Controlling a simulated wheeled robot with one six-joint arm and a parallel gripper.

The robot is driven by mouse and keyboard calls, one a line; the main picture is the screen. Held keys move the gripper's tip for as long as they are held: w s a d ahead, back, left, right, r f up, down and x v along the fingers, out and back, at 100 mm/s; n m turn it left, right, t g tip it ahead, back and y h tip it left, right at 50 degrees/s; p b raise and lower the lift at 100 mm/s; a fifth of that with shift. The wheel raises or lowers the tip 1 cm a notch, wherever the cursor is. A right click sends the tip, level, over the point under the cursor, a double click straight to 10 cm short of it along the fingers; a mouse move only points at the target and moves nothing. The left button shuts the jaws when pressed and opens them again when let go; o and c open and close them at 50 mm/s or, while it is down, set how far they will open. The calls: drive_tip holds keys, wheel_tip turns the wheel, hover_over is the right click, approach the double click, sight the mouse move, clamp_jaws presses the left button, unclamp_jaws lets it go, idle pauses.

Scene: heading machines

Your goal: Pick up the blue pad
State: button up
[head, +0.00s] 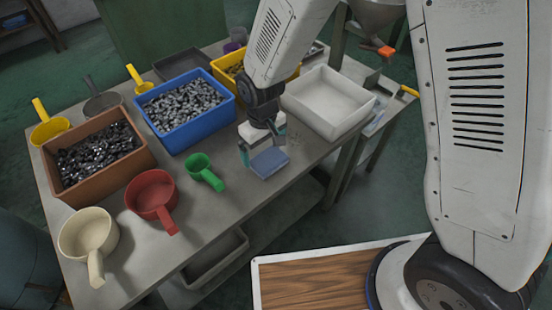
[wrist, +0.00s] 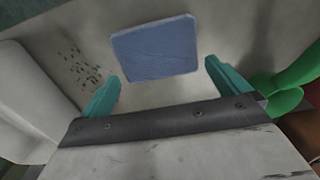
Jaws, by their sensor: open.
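The blue pad (head: 269,163) lies flat on the grey table near its front edge. It is a square blue-grey slab, and the wrist view shows it (wrist: 155,48) beyond the fingertips, roughly centred between them. My gripper (head: 262,146) is just behind the pad in the head view. Its two teal fingers are spread apart with nothing between them, as the wrist view of the gripper (wrist: 160,85) shows. I cannot tell the exact height of the fingertips over the table.
A green scoop (head: 203,171) lies left of the pad. A white tray (head: 329,103) stands to the right. A blue bin (head: 187,137) of metal parts is behind left, with a brown bin (head: 130,177) and a red scoop (head: 152,196) farther left. Small specks lie between pad and tray.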

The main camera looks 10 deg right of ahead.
wheel_tip(320, 180, down, 2)
drive_tip(key=shift+f, duration=0.25)
drive_tip(key=c, duration=0.7)
drive_tip(key=shift+r, duration=0.1)
